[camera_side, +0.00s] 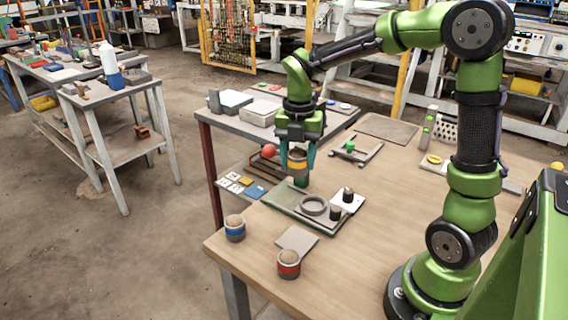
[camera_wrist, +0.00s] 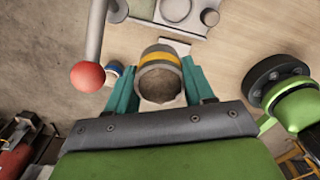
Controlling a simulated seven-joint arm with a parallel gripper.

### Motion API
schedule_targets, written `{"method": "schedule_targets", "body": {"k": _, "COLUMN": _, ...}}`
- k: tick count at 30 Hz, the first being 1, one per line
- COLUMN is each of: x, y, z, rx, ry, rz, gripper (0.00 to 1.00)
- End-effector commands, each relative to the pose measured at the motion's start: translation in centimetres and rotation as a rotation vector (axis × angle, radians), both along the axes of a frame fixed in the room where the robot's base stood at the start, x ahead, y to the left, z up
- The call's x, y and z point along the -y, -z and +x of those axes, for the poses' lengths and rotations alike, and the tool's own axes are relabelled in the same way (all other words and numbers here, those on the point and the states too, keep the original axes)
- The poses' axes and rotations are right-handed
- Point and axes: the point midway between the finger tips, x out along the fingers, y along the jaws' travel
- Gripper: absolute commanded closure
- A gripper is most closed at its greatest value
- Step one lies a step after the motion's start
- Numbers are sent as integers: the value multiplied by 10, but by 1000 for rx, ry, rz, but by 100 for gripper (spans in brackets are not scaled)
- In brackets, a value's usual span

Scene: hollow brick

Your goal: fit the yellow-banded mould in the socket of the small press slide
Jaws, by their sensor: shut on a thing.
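The yellow-banded mould (camera_side: 297,165) is held between the teal fingers of my gripper (camera_side: 298,158), which is shut on it. In the wrist view the mould (camera_wrist: 159,55) sits between both fingers (camera_wrist: 159,88), its brown, rough-filled end facing the camera. The press slide (camera_side: 285,204) is a flat greenish-grey plate on the table. Its grey ring socket (camera_side: 313,206) looks empty. My gripper and the mould are above and behind the slide, to the left of the socket in the side view. In the wrist view the socket (camera_wrist: 175,9) shows at the top edge, apart from the mould.
A red ball (camera_side: 269,151) on a grey lever stands close left of my gripper and also shows in the wrist view (camera_wrist: 87,77). Black pegs (camera_side: 348,194) stand beside the socket. Blue-banded (camera_side: 235,230) and red-banded (camera_side: 288,266) moulds stand near the front edge.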

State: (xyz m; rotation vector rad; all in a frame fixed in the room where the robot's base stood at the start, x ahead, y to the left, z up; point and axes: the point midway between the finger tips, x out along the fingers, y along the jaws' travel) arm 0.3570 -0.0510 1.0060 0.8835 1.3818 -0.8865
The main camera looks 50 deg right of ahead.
Motion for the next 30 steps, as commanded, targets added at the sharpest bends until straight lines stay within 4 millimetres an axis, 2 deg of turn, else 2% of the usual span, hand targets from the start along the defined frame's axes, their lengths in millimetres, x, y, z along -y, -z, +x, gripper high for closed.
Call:
{"method": "schedule_targets", "body": {"k": 1, "x": 14, "y": -1, "z": -3, "rx": 2, "ry": 44, "rz": 0, "gripper": 96}}
{"method": "schedule_targets", "body": {"k": 3, "x": 29, "y": -1, "z": -8, "rx": 2, "ry": 91, "rz": 1, "gripper": 96}}
{"method": "schedule_targets", "body": {"k": 8, "x": 56, "y": -1, "z": -18, "rx": 3, "ry": 177, "rz": 2, "gripper": 96}}
{"method": "schedule_targets", "body": {"k": 16, "x": 54, "y": 40, "z": -18, "rx": -1, "ry": 172, "rz": 3, "gripper": 96}}
{"method": "schedule_targets", "body": {"k": 30, "x": 54, "y": 74, "z": -17, "rx": 0, "ry": 171, "rz": 2, "gripper": 96}}
